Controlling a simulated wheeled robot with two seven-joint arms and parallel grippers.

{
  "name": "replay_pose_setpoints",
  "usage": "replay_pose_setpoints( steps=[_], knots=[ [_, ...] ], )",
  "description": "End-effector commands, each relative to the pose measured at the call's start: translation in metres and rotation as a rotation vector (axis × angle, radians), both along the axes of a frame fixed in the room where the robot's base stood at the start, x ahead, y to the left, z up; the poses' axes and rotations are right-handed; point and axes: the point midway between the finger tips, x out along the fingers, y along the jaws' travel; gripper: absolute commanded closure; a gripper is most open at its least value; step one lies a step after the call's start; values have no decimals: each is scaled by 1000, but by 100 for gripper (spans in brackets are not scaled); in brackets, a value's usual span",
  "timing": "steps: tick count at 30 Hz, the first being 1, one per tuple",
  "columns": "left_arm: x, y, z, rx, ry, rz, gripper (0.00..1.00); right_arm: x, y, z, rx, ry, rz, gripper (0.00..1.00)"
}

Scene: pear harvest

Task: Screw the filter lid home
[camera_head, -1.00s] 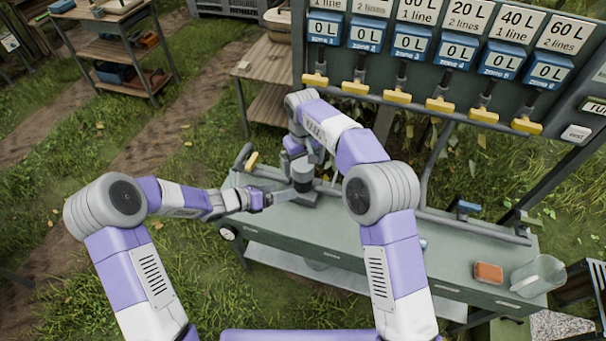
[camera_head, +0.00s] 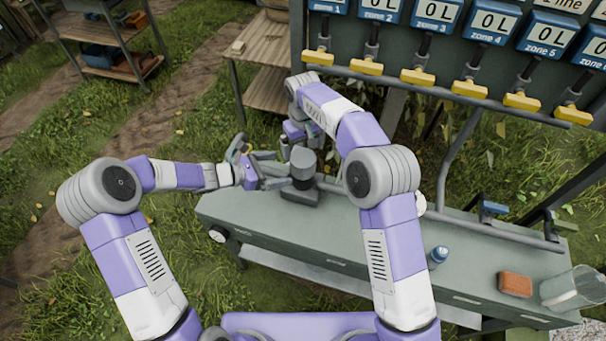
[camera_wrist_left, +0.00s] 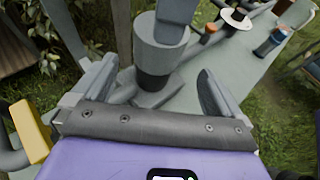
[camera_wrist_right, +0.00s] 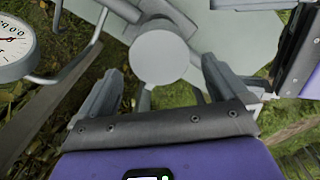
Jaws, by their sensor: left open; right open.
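The filter (camera_head: 299,187) stands upright on the far left part of the green bench (camera_head: 400,235), with a grey round lid (camera_head: 302,161) on top. My left gripper (camera_head: 268,178) is open beside the filter, on its left; in the left wrist view the dark-banded filter body (camera_wrist_left: 154,80) stands ahead, between the lines of the spread fingers. My right gripper (camera_wrist_right: 160,88) is open; in its wrist view the flat lid top (camera_wrist_right: 158,57) lies just beyond the fingertips. The right fingers are largely hidden in the head view. I cannot tell how tightly the lid sits.
A panel with several yellow valve handles (camera_head: 417,77) stands behind the bench. A blue bottle (camera_head: 438,257), a brown block (camera_head: 515,285) and a clear jug (camera_head: 572,290) stand at the right. A pipe (camera_head: 490,230) runs along the bench. A gauge (camera_wrist_right: 14,48) shows in the right wrist view.

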Motion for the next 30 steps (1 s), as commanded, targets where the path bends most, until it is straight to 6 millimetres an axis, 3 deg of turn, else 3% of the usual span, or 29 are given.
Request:
replay_pose_setpoints(
  steps=[5,18,30],
  knots=[
    [3,-6,-3,0,2,-1,0,0,0,-1,0,1,0,0],
    [28,-55,-26,-2,2,0,0,0,0,-1,0,1,0,0],
    [32,-62,-29,0,0,1,0,0,0,-1,0,1,0,0]
  ],
)
